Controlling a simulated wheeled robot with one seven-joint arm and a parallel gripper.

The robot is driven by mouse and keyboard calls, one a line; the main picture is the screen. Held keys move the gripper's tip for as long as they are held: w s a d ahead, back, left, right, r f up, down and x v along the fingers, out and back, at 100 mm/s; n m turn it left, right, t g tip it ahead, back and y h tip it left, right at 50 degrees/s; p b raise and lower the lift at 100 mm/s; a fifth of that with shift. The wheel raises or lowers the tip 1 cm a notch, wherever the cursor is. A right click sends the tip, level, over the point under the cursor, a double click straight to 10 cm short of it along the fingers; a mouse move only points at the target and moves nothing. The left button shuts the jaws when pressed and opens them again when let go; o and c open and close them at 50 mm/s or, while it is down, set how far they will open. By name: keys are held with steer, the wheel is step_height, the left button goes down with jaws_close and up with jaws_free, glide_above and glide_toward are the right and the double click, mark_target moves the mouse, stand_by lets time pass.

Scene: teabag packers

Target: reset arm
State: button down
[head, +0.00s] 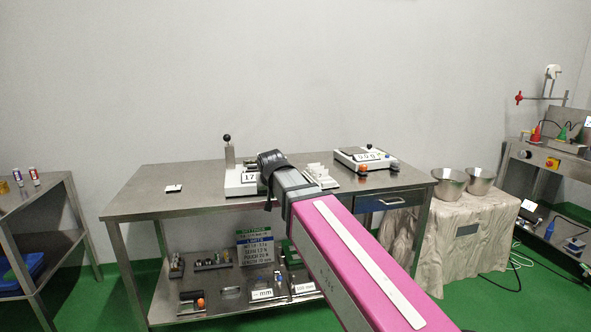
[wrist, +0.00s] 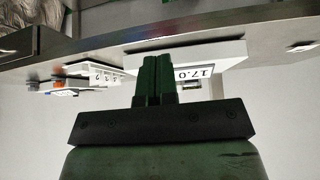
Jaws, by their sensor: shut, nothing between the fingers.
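My arm, pink with a white strip, reaches from the lower right of the head view toward the steel table (head: 140,206). Its dark wrist end hides part of a white device marked 17 (head: 235,188). My gripper (wrist: 157,58) shows in the wrist view, where the scene appears upside down. Its two green fingers are together with nothing between them. The device, marked 17.0, shows behind the fingers in the wrist view (wrist: 215,60); I cannot tell the exact gap.
A scale (head: 366,160) stands at the table's back right, and a small white item (head: 174,188) lies at left. Two metal bowls (head: 449,185) stand on a draped table at right. A lower shelf holds several devices. The table's left part is mostly clear.

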steer(key=s+d+f+m+g, duration=0.1)
steer(key=s+d+f+g, duration=0.2)
steer(key=s+d+f, duration=0.4)
steer(key=s+d+f+m+g+h, duration=0.1)
steer(key=s+d+f+g, duration=0.2)
steer(key=d+f, duration=1.7)
steer(key=s+f, duration=0.4)
steer(key=shift+d+g, duration=0.3)
steer(key=shift+g, duration=0.1)
steer(key=shift+s, duration=0.1)
